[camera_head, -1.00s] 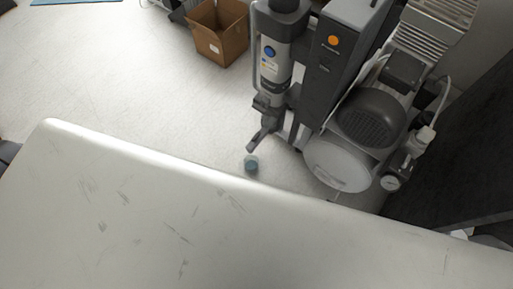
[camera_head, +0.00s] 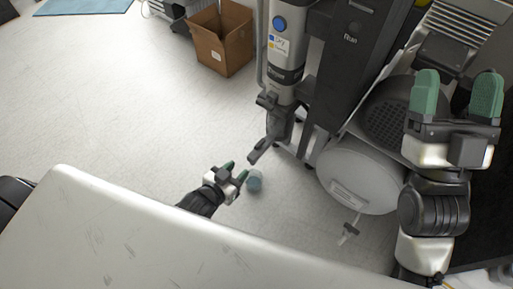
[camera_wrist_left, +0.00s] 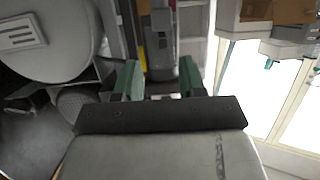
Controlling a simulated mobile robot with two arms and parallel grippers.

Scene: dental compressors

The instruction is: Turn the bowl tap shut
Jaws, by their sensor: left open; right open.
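The bowl tap appears to be the dark grey lever (camera_head: 262,150) at the foot of the grey filter column (camera_head: 285,60), sticking out down and to the left. My left gripper (camera_head: 235,171) is open and empty, just left of and below the lever's end, apart from it. In the left wrist view its green fingers (camera_wrist_left: 159,80) stand apart with the grey column beyond them; I cannot make out the tap there. My right gripper (camera_head: 456,92) is open, fingers up, in front of the compressor at the right.
The white tank (camera_head: 350,170) and the dark tower (camera_head: 350,75) are to the right. A cardboard box (camera_head: 222,38) stands behind. The floor at the left is clear.

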